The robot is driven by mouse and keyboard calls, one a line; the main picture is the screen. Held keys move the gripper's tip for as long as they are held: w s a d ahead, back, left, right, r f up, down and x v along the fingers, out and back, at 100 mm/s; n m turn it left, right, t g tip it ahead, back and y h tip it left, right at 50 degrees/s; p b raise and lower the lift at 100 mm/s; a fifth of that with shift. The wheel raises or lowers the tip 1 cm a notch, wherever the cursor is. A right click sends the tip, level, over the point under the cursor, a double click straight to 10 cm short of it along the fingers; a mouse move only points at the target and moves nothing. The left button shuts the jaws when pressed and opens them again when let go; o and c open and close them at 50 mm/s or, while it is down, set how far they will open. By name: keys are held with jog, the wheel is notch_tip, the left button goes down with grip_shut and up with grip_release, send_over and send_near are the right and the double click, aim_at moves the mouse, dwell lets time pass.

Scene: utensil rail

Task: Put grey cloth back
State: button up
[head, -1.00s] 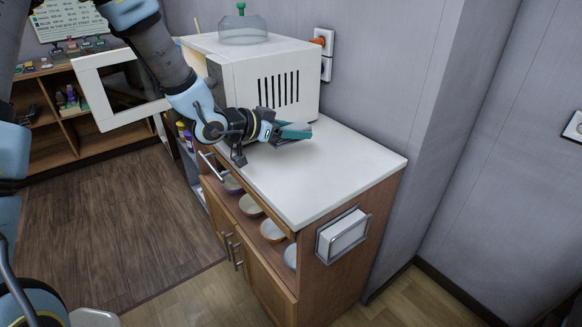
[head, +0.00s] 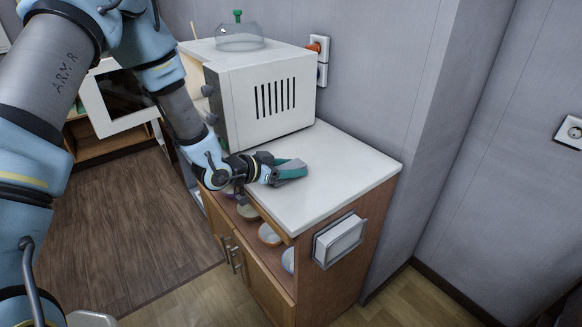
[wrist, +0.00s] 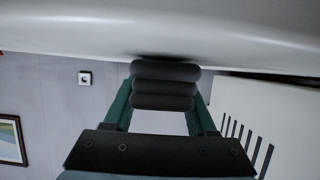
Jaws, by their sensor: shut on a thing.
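The grey cloth (wrist: 165,86) shows in the wrist view as a dark, thick bundle of stacked rolls. It lies between the two green fingers of my gripper (wrist: 163,104), which is shut on it. In the head view my gripper (head: 291,170) is low over the white countertop (head: 335,167), in front of the microwave. The cloth is hard to make out there behind the fingers. In the wrist view the cloth is close to the pale counter surface, with a dark shadow beside it; I cannot tell whether it touches.
A white microwave (head: 265,100) with its door (head: 115,97) open stands behind my gripper, a glass dome (head: 240,35) on top. Bowls (head: 269,235) sit on the shelf below the counter. A white item in a metal frame (head: 340,240) is on the cabinet's side. The counter's right part is clear.

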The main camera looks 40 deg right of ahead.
jog(key=shift+f, duration=0.1)
jog(key=o, duration=1.2)
jog(key=shift+r, duration=0.25)
jog(key=b+v, duration=0.2)
jog(key=v, duration=1)
jog(key=shift+f+b, duration=0.2)
jog(key=shift+b, duration=0.15)
